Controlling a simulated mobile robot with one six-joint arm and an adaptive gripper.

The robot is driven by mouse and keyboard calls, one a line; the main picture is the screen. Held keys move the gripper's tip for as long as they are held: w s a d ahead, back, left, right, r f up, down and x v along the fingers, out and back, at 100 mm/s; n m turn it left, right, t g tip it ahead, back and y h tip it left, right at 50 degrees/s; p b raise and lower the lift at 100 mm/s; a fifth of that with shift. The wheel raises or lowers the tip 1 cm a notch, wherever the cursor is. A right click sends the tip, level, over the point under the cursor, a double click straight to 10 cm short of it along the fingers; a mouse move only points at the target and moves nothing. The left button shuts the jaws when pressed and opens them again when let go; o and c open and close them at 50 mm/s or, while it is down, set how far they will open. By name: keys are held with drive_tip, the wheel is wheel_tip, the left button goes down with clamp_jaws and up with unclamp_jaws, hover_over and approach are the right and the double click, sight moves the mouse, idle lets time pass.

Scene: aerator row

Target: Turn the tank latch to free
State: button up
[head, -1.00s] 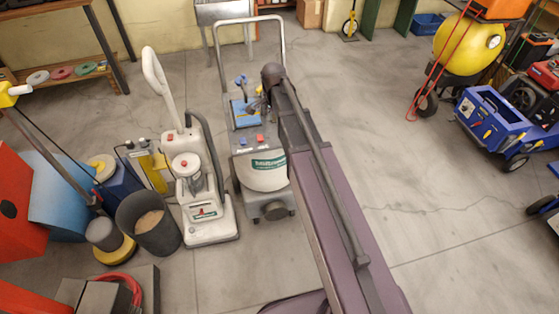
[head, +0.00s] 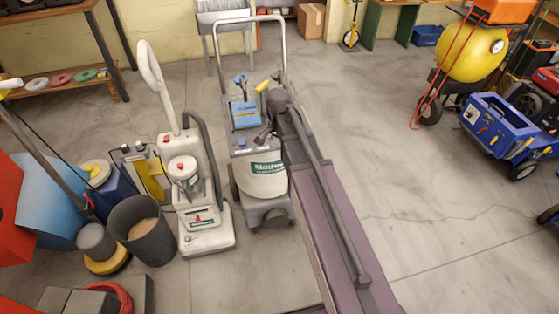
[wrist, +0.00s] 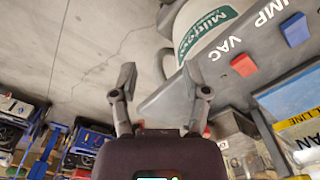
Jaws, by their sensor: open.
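The grey and white floor machine (head: 262,176) stands upright in the middle of the head view. Its white tank with a green label also shows in the wrist view (wrist: 205,22). I cannot tell for sure which part is the tank latch. A yellow-ended part (head: 262,86) shows on the machine beside my arm. My gripper (head: 266,134) is over the machine's top panel, small and dark in the head view. In the wrist view my gripper (wrist: 158,78) is open and empty, its right finger over the panel's edge, left of the red switch (wrist: 243,65).
A blue switch (wrist: 295,30) sits beside the red one, with PUMP and VAC lettering. A white upright machine (head: 200,215) and a dark bin (head: 145,225) stand close on the left. A blue cart (head: 495,125) is at far right. The floor between is clear.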

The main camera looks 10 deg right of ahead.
drive_tip(key=shift+s+f+n+b, duration=0.3)
drive_tip(key=shift+s+f+b, duration=0.15)
drive_tip(key=shift+f+b, duration=0.3)
drive_tip(key=shift+s+f+n+b, duration=0.3)
drive_tip(key=shift+s+f+b, duration=0.2)
drive_tip(key=shift+f, duration=0.35)
drive_tip(key=shift+w+r, duration=0.1)
